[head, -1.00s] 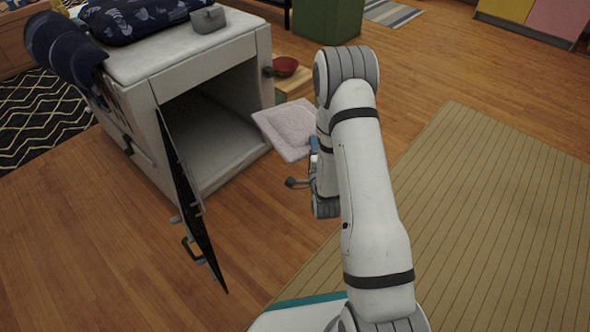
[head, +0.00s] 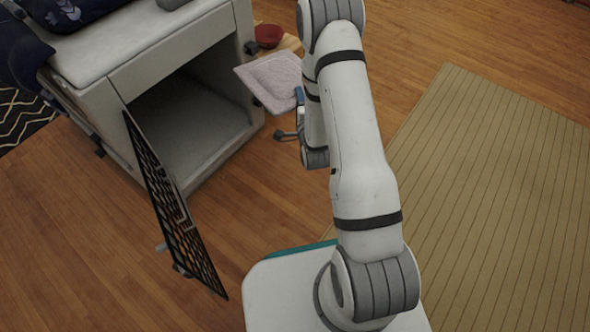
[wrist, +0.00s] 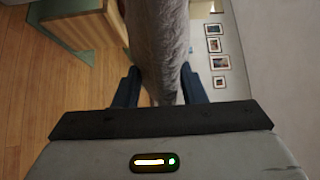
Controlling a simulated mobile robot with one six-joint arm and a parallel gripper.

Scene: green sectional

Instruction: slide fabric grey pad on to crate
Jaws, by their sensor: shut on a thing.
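The grey fabric pad (head: 272,80) is held in the air to the right of the crate's front opening. It appears roughly level in the head view. My gripper (head: 300,97) is shut on the pad's right edge, partly hidden behind my arm. In the wrist view the pad (wrist: 157,38) runs away from between my two dark fingers (wrist: 158,82). The white crate (head: 175,52) stands at the upper left, with its front open and a grey empty-looking floor inside. Its dark lattice door (head: 172,205) is swung outward on the left side of the opening.
A blue patterned cushion (head: 62,10) lies on the crate's top. A red bowl (head: 268,36) sits on a wooden surface behind the pad. A striped tan rug (head: 490,200) covers the right.

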